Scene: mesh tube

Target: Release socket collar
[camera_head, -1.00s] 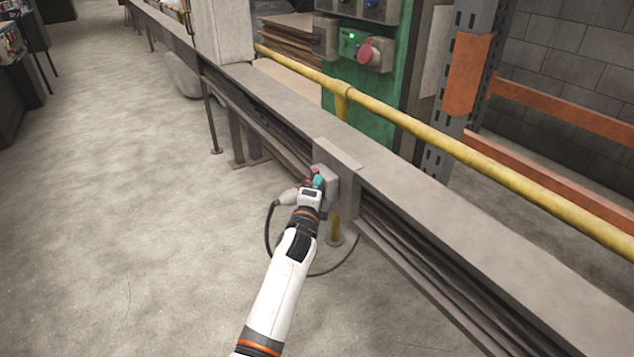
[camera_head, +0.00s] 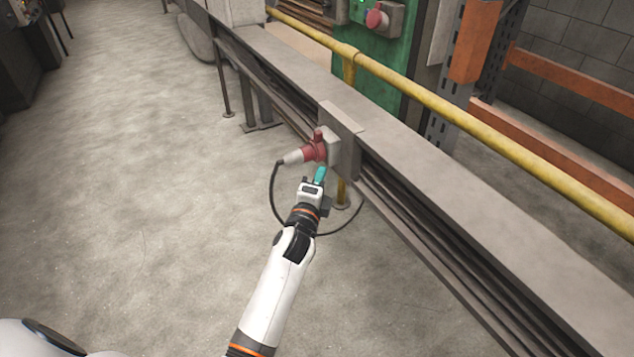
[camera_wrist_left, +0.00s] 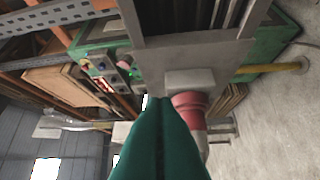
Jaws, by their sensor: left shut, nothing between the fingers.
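A red socket (camera_head: 326,144) with a red collar sits on a grey box fixed to the side of the steel beam. A plug (camera_head: 294,157) with a grey-white body and black cable points into it from the left. My left gripper (camera_head: 320,174) has teal fingers and is just below the socket in the head view. The fingers are shut and empty. In the left wrist view the shut teal fingers (camera_wrist_left: 160,135) fill the lower middle, with the red socket (camera_wrist_left: 190,105) close to their right. Whether they touch it I cannot tell. My right gripper is out of view.
The grey steel beam (camera_head: 440,200) runs diagonally, with a yellow rail (camera_head: 440,98) beyond it. The black cable (camera_head: 272,205) hangs in a loop behind my left arm. A green cabinet (camera_head: 380,65) stands behind. The concrete floor at left is clear.

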